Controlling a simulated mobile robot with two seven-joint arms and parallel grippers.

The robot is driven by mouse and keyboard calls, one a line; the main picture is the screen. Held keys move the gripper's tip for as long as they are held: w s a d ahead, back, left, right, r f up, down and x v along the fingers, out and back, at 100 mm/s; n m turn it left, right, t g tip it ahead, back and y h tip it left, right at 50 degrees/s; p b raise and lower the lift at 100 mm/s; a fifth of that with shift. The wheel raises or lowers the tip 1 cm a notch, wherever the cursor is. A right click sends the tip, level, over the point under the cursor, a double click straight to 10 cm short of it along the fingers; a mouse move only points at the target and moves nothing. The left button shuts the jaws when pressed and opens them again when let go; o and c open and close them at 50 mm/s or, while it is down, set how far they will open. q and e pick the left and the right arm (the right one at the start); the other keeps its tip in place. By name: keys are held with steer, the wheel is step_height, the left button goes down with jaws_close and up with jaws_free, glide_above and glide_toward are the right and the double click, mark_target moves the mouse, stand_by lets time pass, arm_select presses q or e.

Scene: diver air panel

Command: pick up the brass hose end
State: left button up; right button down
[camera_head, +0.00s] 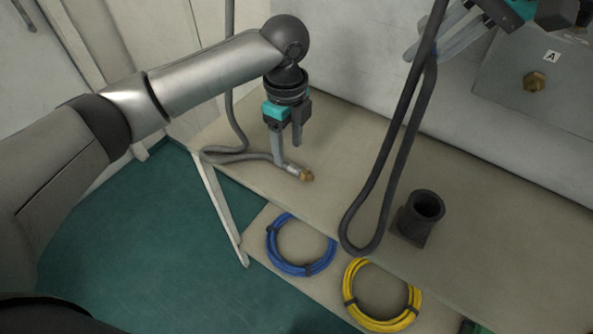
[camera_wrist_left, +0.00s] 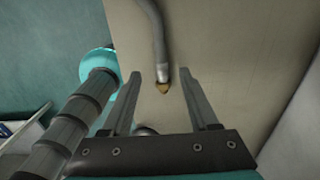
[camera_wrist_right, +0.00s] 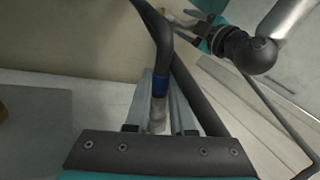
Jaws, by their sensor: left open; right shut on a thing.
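The brass hose end (camera_head: 306,176) is the tip of a grey hose (camera_head: 235,152) lying on the beige bench. It points towards the bench's front right. My left gripper (camera_head: 288,154) hangs fingers down just above and behind it, open and empty. In the left wrist view the brass tip (camera_wrist_left: 163,87) shows between the two fingers (camera_wrist_left: 158,82), pointing towards the gripper; I cannot tell the height gap. My right gripper (camera_head: 420,54) is up at the top right, shut on a dark hose with a blue band (camera_wrist_right: 159,86) and a metal end.
The dark hose (camera_head: 380,190) hangs in a long loop down to the bench's front. A black cup-like holder (camera_head: 420,214) stands right of it. A blue coil (camera_head: 301,262) and a yellow coil (camera_head: 382,317) lie below. A panel marked A (camera_head: 515,92) has a brass fitting (camera_head: 534,82).

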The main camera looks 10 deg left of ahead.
mark_target(291, 165)
arm_select(q)
steer(key=f, duration=0.1)
steer(key=f+b, duration=0.1)
steer(key=f, duration=0.3)
steer(key=shift+d+f+b, duration=0.2)
steer(key=shift+d+b, duration=0.05)
steer(key=shift+b, duration=0.05)
arm_select(e)
steer(key=shift+f, duration=0.8)
arm_select(q)
steer(key=shift+r, duration=0.1)
jaws_close()
